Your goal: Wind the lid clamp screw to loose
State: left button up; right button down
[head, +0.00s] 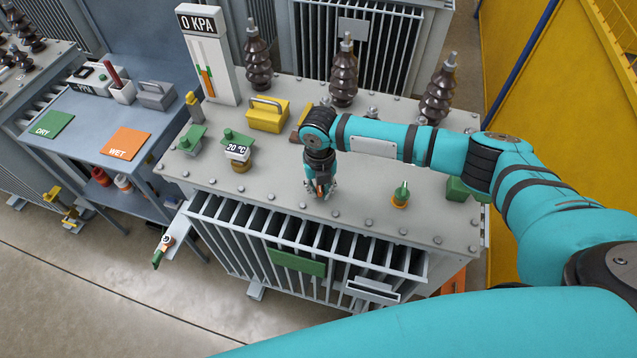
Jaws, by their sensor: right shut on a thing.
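The grey transformer lid (285,180) lies flat in the middle of the head view, with bolt heads along its edges. My right gripper (320,190) points down at the lid's front part, near the front edge. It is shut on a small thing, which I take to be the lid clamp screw. The fingers hide most of it, and a small orange patch shows between them. How far the screw is wound cannot be seen. My left gripper is not in view.
Brown insulators (345,75) stand along the lid's back. A yellow handled block (267,114), a 20 °C gauge (238,153) and a green-handled valve (401,194) stand on the lid. A side bench (80,110) carries DRY and WET pads. The 0 KPA gauge (207,60) stands at the back left.

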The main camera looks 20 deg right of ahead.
jog(key=n, duration=0.4)
jog(key=shift+n+b, duration=0.3)
jog(key=shift+n, duration=0.1)
jog(key=n, duration=0.4)
jog(key=shift+n+b, duration=0.4)
jog(key=c, duration=1.3)
grip_release()
jog(key=shift+r, duration=0.15)
notch_tip(320, 180, up, 12)
jog(key=shift+f, duration=0.1)
